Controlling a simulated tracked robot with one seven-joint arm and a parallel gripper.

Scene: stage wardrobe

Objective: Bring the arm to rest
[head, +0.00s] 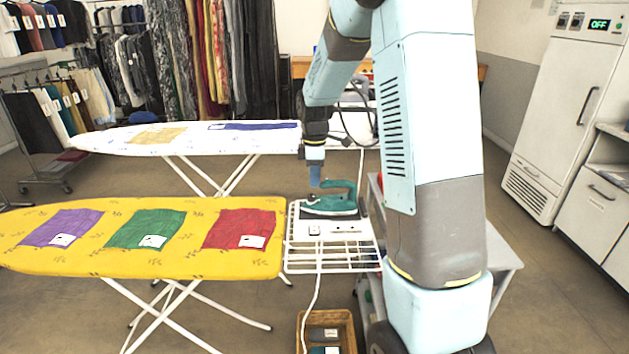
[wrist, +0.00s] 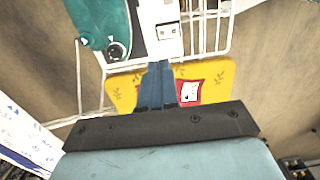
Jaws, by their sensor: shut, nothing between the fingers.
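My gripper (head: 315,181) points down over the left end of a teal iron (head: 335,204). Its blue fingers are together with nothing between them, and they also show in the wrist view (wrist: 158,66). The iron rests on the white wire rack (head: 300,259) at the end of the yellow ironing board (head: 140,262). In the wrist view the iron (wrist: 92,22) lies to the upper left, apart from the fingers. The exact height of the fingertips above the rack is hard to tell. My arm is bent, with its forearm hanging down over the rack.
Purple (head: 62,226), green (head: 146,229) and red (head: 238,228) cloths lie on the yellow board. A white ironing board (head: 190,138) stands behind. A wicker basket (head: 345,318) is on the floor below the rack. A white cabinet (head: 562,115) stands right; floor before it is clear.

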